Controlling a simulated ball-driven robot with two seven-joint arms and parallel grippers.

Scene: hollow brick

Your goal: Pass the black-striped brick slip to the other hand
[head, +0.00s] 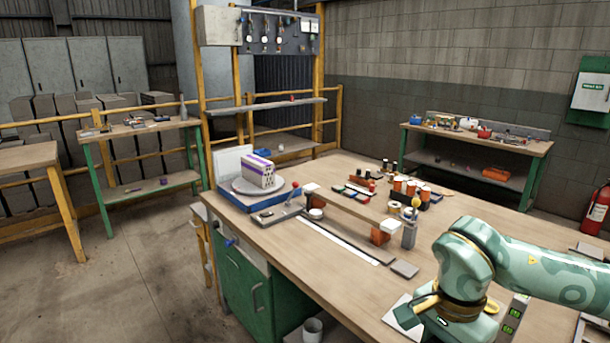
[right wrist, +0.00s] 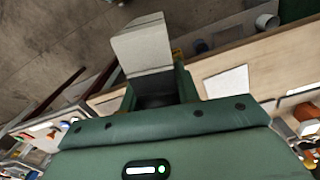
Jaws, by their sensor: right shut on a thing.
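The slip sticks out beyond the fingertips, with a lighter far part and a greyer near part. My left gripper is in neither view.
A hollow brick (head: 258,170) with a purple stripe sits on a round turntable (head: 250,189) at the bench's left. Paint pots (head: 402,186) and a grey bottle (head: 409,232) stand mid-bench. A flat grey tile (head: 405,269) lies near my right arm.

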